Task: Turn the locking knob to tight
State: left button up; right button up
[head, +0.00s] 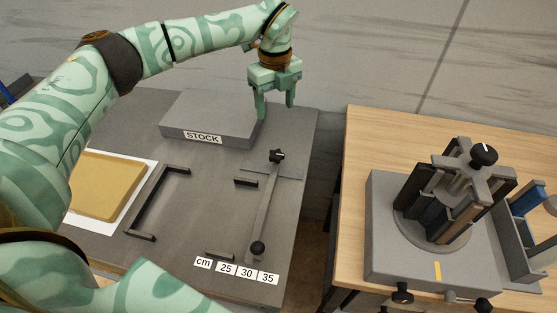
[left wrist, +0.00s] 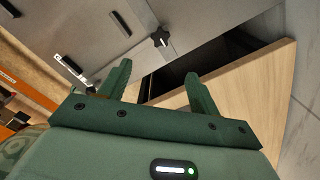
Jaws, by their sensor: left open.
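A black star-shaped knob (head: 277,156) sits at the far end of a grey sliding bar (head: 265,200) on the left table. The same star knob shows in the left wrist view (left wrist: 160,40), just beyond the fingertips. A round black knob (head: 257,248) is at the bar's near end, beside the cm scale (head: 236,270) marked 25, 30, 35. My left gripper (head: 276,108) is open and empty, pointing down above and behind the star knob, apart from it. Its two fingers (left wrist: 158,72) are spread in the left wrist view. My right gripper is not in view.
A grey STOCK block (head: 208,118) stands behind the bar. A tan board (head: 110,186) and a dark handle-like bracket (head: 152,200) lie to the left. A gap separates this table from the wooden table (head: 362,140), which carries a grey machine (head: 385,240) with a black top knob (head: 484,154).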

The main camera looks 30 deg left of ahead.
aim_at(276, 154)
pick_arm(q)
notch_tip(276, 154, down, 17)
jog(key=b, duration=0.2)
jog(key=shift+r+b, duration=0.2)
jog(key=shift+b, duration=0.1)
jog(key=c, duration=1)
